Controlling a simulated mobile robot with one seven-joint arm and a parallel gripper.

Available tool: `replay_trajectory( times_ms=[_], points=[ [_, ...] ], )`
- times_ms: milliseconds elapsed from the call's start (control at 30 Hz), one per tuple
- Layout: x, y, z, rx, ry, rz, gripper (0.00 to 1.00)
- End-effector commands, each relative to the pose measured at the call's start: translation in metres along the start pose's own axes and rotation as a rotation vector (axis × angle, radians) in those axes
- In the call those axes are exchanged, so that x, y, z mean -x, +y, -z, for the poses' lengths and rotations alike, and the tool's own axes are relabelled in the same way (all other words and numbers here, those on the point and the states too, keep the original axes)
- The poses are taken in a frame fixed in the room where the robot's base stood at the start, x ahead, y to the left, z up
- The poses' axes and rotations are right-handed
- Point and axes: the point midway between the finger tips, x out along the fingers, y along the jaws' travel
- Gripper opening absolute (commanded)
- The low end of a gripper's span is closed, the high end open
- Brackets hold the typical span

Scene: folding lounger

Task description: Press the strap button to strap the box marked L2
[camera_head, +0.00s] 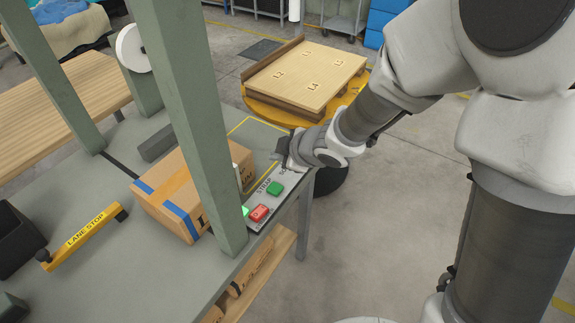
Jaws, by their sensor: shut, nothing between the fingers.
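A cardboard box (165,189) with blue bands sits on the grey-green bench, partly hidden behind a green post. Its marking is mostly hidden and I cannot read it. The control panel (262,200) lies at the bench's right edge, lettered STRAP. It carries a green button (274,188) beside that word and a red button (258,212) nearer the post. A small bright green light (245,211) shows by the post. My gripper (284,158) is shut and empty at the panel's far end, beyond the green button and apart from it. Its fingertips are small and partly hidden.
Green posts (191,90) of a frame rise from the bench. A yellow LANE STOP bar (82,235) lies left of the box. A wooden board (309,79) with marked spots rests on a yellow round stand beyond the bench. Open floor lies to the right.

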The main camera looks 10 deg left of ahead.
Motion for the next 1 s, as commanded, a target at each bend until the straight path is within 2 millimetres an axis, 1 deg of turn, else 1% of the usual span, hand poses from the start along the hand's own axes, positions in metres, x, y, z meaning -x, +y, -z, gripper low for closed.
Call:
replay_trajectory(
  times_ms=[367,533,767,1000],
  points=[
    [-0.001,-0.001,0.000,0.001,0.001,0.001,0.00],
    [-0.006,-0.004,-0.004,0.000,0.001,0.001,0.00],
    [-0.022,-0.016,-0.016,0.000,0.001,0.001,0.00],
    [-0.044,-0.032,-0.031,0.000,0.001,0.001,0.00]
  ],
)
